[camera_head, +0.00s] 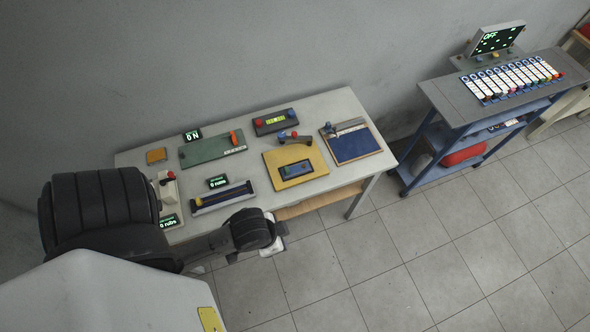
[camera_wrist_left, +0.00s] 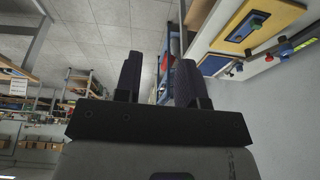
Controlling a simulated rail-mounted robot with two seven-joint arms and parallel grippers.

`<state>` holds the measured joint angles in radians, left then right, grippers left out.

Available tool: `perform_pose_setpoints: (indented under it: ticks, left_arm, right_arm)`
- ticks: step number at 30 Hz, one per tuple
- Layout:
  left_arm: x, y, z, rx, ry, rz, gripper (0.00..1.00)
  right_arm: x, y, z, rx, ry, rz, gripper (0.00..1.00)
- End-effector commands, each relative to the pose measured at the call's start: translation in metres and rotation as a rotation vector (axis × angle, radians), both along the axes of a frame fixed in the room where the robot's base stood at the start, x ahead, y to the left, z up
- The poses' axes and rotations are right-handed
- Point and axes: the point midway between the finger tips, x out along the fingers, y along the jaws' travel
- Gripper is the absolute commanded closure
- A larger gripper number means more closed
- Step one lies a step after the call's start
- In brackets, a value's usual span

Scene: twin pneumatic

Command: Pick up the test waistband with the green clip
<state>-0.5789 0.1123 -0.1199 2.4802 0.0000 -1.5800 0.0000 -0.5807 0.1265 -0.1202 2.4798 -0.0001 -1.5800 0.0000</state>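I cannot make out a waistband with a green clip in either view. The row of white and blue strips (camera_head: 512,80) on the far cart is too small to tell clip colours. My left gripper (camera_wrist_left: 158,75) shows two dark fingers standing apart with nothing between them, so it is open and empty. My right gripper is in neither view.
The grey table (camera_head: 345,105) carries a green board (camera_head: 212,149), a yellow board (camera_head: 296,166), a blue board (camera_head: 352,146) and small displays. A cart (camera_head: 447,100) with a screen (camera_head: 495,39) and a red object (camera_head: 462,154) on its lower shelf stands right. Tiled floor (camera_head: 420,235) is clear.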

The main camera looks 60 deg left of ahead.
Motion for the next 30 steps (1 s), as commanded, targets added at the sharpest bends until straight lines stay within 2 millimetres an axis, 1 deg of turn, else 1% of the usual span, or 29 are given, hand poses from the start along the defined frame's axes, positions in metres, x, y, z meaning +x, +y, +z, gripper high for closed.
perform_pose_setpoints:
  ticks: [10, 18, 25, 26, 28, 29, 30]
  left_arm:
    - [-0.001, 0.000, 0.000, 0.001, 0.001, -0.002, 0.63]
    - [-0.001, 0.003, 0.000, 0.010, 0.002, -0.007, 0.38]
    - [0.000, 0.002, -0.002, 0.008, 0.000, -0.005, 0.38]
    - [0.003, 0.002, -0.002, 0.007, -0.007, -0.005, 0.38]
    - [0.016, 0.002, -0.003, 0.007, -0.038, -0.004, 0.38]
    - [0.024, 0.002, -0.003, 0.006, -0.058, -0.004, 0.38]
    - [0.037, 0.002, -0.002, 0.007, -0.092, -0.004, 0.38]
  right_arm:
    - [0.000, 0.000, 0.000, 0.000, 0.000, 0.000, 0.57]
    - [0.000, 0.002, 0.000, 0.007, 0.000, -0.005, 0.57]
    - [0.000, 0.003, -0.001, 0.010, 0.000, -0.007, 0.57]
    - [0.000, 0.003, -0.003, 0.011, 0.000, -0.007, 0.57]
    - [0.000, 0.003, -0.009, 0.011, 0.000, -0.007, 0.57]
    - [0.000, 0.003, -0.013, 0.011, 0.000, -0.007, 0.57]
    - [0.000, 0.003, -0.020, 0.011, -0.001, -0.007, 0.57]
